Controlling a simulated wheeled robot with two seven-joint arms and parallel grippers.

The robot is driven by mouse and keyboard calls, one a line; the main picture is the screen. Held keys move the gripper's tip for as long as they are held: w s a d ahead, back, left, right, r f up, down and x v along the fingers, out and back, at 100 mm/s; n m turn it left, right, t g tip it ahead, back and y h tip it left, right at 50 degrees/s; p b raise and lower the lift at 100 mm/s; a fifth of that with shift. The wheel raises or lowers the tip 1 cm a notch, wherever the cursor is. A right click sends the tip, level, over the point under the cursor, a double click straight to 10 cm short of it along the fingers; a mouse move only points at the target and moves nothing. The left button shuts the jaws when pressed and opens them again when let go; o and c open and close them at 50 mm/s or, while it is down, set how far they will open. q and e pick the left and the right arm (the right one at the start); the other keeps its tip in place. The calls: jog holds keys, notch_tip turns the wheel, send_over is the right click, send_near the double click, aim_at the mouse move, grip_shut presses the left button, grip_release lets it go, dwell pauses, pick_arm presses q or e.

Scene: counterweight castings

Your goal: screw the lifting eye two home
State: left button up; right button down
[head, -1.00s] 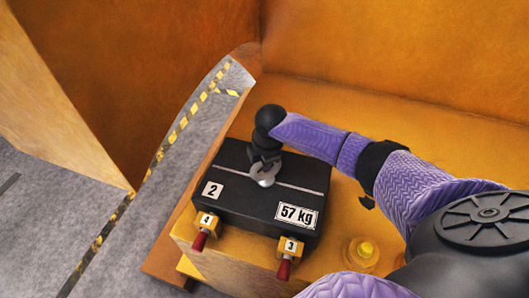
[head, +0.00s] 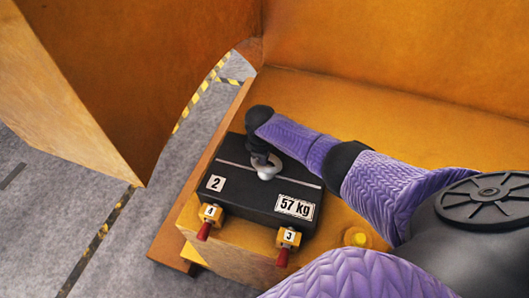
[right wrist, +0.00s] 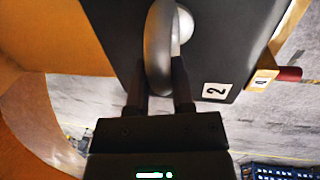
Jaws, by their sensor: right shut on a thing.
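The lifting eye (head: 268,171), a grey metal ring, stands on top of the black casting (head: 238,187), which is labelled 2 and 57 kg. My right gripper (head: 262,159) comes down onto the eye from above and is shut on its ring. In the right wrist view the ring (right wrist: 159,50) sits between the two dark fingers of my right gripper (right wrist: 161,85), with a pale rounded part beside it. The eye's thread and its seating on the casting are hidden, so I cannot tell how deep it sits. My left gripper is out of view.
The casting lies on an orange ledge (head: 325,105). Two yellow blocks with red handles, marked 4 (head: 209,216) and 3 (head: 288,239), stand at its near edge. A yellow round knob (head: 358,238) is to the right. Tall orange walls stand behind and left.

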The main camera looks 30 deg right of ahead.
jog(key=shift+r, duration=0.1)
dwell(0.5)
jog(key=c, duration=0.5)
grip_release()
jog(key=r+p, duration=0.1)
jog(key=r, duration=0.2)
jog(key=a+r+p, duration=0.1)
jog(key=r, duration=0.2)
jog(key=s+r+p, duration=0.1)
jog(key=r, duration=0.2)
jog(key=shift+s+a+r, duration=0.1)
jog(key=shift+a+r, duration=0.15)
jog(key=shift+r, duration=0.05)
